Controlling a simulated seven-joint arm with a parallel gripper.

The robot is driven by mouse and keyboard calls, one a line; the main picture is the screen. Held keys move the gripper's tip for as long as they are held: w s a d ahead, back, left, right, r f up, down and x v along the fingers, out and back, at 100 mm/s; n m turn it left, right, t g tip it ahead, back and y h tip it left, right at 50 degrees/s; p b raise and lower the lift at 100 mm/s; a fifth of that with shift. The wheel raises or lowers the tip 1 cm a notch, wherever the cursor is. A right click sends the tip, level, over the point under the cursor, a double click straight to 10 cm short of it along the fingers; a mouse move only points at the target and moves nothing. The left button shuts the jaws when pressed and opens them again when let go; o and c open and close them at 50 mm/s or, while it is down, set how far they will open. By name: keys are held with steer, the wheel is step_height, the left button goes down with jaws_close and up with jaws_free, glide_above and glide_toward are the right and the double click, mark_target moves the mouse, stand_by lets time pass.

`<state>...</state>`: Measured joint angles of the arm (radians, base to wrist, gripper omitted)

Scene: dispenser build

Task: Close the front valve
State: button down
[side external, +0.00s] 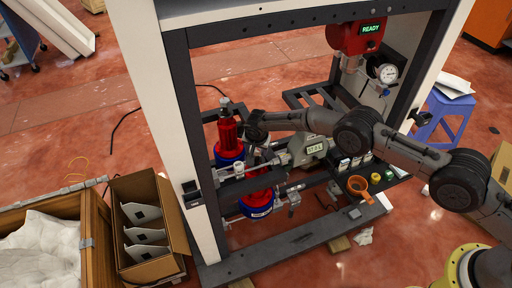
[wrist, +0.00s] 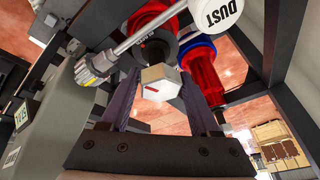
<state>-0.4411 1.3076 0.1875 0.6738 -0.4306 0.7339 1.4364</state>
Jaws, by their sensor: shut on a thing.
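My gripper (wrist: 159,84) reaches into the metal frame and points down; its dark fingers stand on either side of a pale hexagonal knob (wrist: 157,90) with a red mark. The knob looks like the front valve's handle, and the fingers are shut on it. In the side external view my gripper (side external: 261,150) is small and partly hidden under my wrist, and the knob cannot be made out there.
A grey box (side external: 312,147) is right of the pipes. A white cap labelled DUST (wrist: 217,12) is near my fingers. An orange funnel (side external: 359,186) sits at the right.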

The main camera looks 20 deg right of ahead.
stand_by(0.5)
steer(key=shift+m+h, duration=0.5)
steer(key=shift+m, duration=0.9)
steer(key=shift+f+g, duration=0.1)
steer(key=shift+g, duration=0.2)
steer(key=shift+c, duration=1.3)
jaws_free()
steer(key=shift+r, duration=3.6)
